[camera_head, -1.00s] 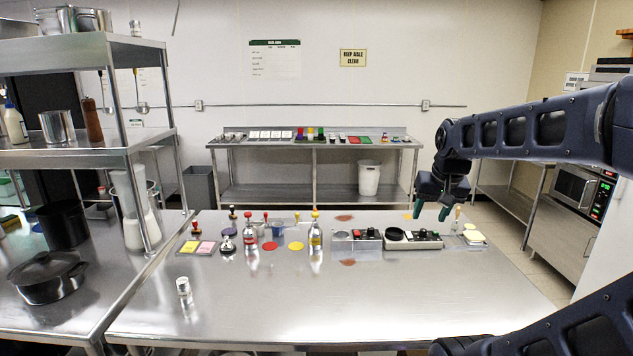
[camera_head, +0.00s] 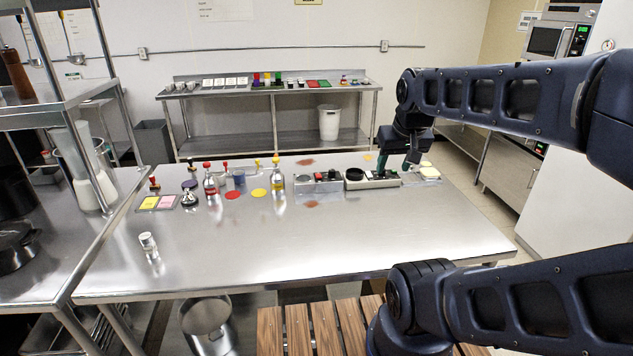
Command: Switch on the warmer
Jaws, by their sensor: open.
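Two low control boxes stand side by side toward the back right of the steel table. The right one (camera_head: 372,183) has a round black plate at its left and dark and coloured controls to the right of it; it looks like the warmer. The left one (camera_head: 318,187) has a grey top with small red and black controls. I cannot read labels or tell any switch position. My gripper (camera_head: 396,164) is open and empty, pointing down at the right end of the right box. It hides part of that end, and I cannot tell whether it touches.
Left of the boxes are bottles (camera_head: 278,182), stamps, a red disc (camera_head: 232,195) and a yellow disc (camera_head: 258,193). A tray (camera_head: 425,176) with pale pads lies right of my gripper. A small clear jar (camera_head: 148,242) stands front left. The table's front middle is bare.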

